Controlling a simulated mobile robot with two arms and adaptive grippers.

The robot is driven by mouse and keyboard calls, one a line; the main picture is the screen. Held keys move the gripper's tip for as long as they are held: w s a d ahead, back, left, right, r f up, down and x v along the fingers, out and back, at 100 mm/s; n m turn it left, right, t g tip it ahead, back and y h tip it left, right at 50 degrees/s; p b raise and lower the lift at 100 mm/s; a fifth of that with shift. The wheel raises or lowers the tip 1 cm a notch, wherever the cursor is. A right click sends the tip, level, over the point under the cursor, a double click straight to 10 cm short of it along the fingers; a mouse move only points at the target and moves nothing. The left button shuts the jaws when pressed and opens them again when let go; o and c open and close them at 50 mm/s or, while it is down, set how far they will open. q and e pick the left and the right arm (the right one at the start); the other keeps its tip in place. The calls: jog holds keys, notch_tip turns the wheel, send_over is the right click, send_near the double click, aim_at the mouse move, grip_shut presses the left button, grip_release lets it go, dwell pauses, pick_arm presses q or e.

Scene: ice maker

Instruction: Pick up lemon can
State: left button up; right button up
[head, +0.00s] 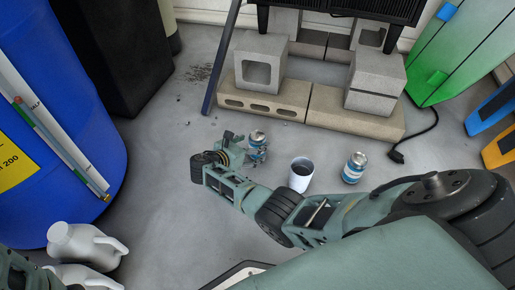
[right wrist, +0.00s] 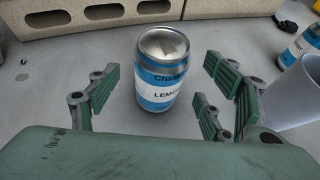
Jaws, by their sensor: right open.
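My left gripper is not in view.
A white cup (head: 301,174) and another blue and white can (head: 353,167) stand to the right. Cinder blocks (head: 265,95) lie behind. A blue barrel (head: 60,130) and white jugs (head: 85,243) are at left. Floor left of the gripper is clear.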

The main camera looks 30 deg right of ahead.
aim_at(252, 147)
jog(key=b+x, duration=0.2)
jog(key=x, duration=0.1)
jog(key=shift+f+b, duration=0.35)
jog(key=shift+f, duration=0.1)
jog(key=shift+w+d+f, duration=0.1)
jog(key=shift+w+d, duration=0.1)
jog(key=shift+d, duration=0.25)
jog(key=c, duration=1.6)
